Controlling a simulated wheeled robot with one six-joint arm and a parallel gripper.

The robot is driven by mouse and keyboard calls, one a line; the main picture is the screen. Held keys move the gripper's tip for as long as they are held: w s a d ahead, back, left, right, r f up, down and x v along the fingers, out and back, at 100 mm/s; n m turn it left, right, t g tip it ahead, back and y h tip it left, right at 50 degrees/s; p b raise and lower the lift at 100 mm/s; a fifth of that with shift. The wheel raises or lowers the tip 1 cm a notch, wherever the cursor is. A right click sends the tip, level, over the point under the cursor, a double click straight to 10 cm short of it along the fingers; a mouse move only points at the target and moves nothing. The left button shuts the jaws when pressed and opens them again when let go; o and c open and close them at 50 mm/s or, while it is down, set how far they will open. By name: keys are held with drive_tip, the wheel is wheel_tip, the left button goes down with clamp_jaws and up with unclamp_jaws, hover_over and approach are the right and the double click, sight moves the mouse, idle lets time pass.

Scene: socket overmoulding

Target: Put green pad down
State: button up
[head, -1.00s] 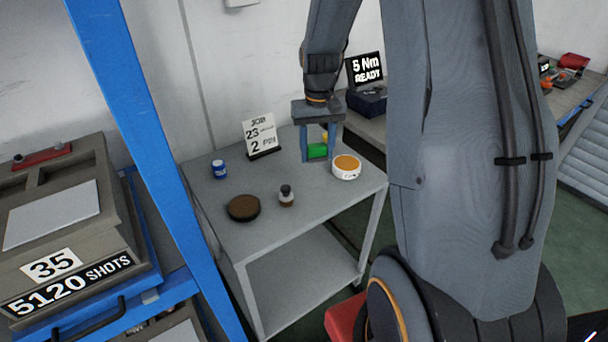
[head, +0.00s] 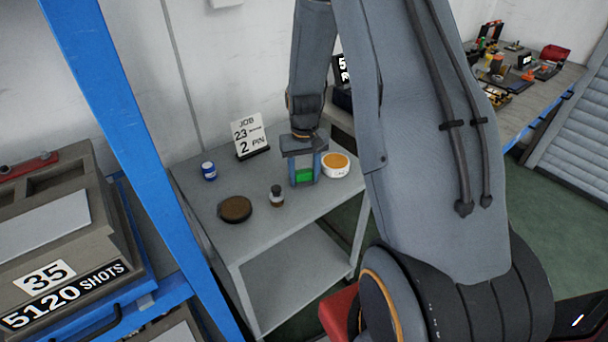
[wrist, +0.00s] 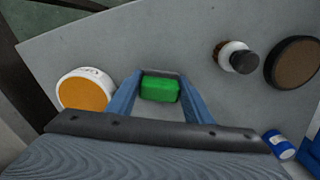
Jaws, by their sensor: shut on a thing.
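The green pad (head: 303,176) is a small green block between the blue fingers of my gripper (head: 304,180). My gripper is shut on it, low over the grey table (head: 255,222), between the orange-topped white tin and the small bottle. In the wrist view the green pad (wrist: 159,89) sits between the fingertips of my gripper (wrist: 160,88), with bare table around it. I cannot tell whether the pad touches the table.
The white tin (head: 335,166) stands close to the right of my gripper. The dark-capped bottle (head: 277,196), brown round pad (head: 235,209) and blue jar (head: 209,171) are to the left. A job sign (head: 249,137) stands behind. Bare table lies in front.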

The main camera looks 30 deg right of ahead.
sight(304, 172)
drive_tip(key=shift+f, duration=0.15)
drive_tip(key=o, duration=1.1)
wheel_tip(304, 172, up, 12)
drive_tip(key=b, duration=0.2)
drive_tip(key=s+a+n, duration=0.1)
drive_tip(key=s+a, duration=0.4)
drive_tip(key=s, duration=0.4)
drive_tip(key=s+a+r+n, duration=0.1)
drive_tip(key=s+a, duration=0.5)
drive_tip(key=s, duration=0.3)
drive_tip(key=shift+s+a+r+t, duration=0.2)
drive_tip(key=shift+s+r+t, duration=0.05)
drive_tip(key=shift+t, duration=0.05)
